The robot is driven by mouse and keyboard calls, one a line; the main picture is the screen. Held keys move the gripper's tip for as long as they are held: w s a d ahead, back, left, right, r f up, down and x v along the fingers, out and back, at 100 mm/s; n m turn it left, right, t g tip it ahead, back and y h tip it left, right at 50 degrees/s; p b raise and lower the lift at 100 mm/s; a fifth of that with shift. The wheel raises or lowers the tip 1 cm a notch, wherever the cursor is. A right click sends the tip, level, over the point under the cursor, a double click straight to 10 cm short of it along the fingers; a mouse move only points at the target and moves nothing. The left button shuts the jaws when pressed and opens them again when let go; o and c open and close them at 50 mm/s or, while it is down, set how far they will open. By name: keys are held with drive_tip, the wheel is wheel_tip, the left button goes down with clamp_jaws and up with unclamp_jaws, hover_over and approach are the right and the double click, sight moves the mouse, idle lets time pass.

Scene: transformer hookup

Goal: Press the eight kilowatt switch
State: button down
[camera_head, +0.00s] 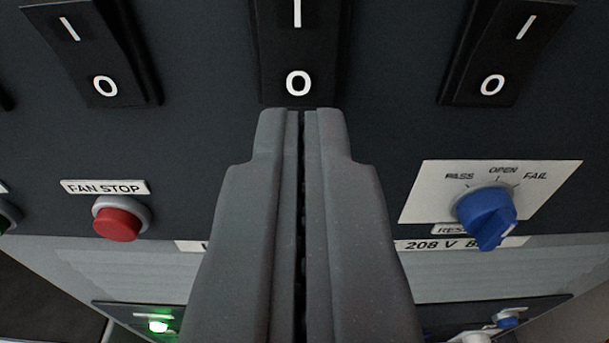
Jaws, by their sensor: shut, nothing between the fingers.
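Three black rocker switches marked I and O stand in a row along the top of a dark panel in the head camera view: a left one (97,55), a middle one (298,48) and a right one (505,50). Their tops are cut off or near the frame edge, and no kilowatt labels show, so I cannot tell which is the eight kilowatt switch. My gripper (303,112) is shut and empty. Its tips point at the lower edge of the middle switch, just below the O. I cannot tell whether they touch it.
A red button (117,220) labelled FAN STOP sits at the left. A blue rotary knob (487,214) on a white plate (425,190) marked PASS, OPEN, FAIL is at the right. A lit green lamp (158,326) shows lower left. Panel between the switches is bare.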

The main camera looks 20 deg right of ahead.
drive_tip(key=shift+x, duration=1.2)
drive_tip(key=shift+w+f+t+b, duration=0.2)
drive_tip(key=shift+t+b, duration=0.1)
drive_tip(key=shift+b, duration=0.05)
drive_tip(key=shift+d+r, duration=0.1)
drive_tip(key=f+p+v, duration=0.1)
drive_tip(key=f+v, duration=0.2)
drive_tip(key=v, duration=1)
drive_tip(key=shift+s+a+p, duration=0.25)
drive_tip(key=shift+s+p, duration=0.1)
drive_tip(key=shift+p, duration=0.05)
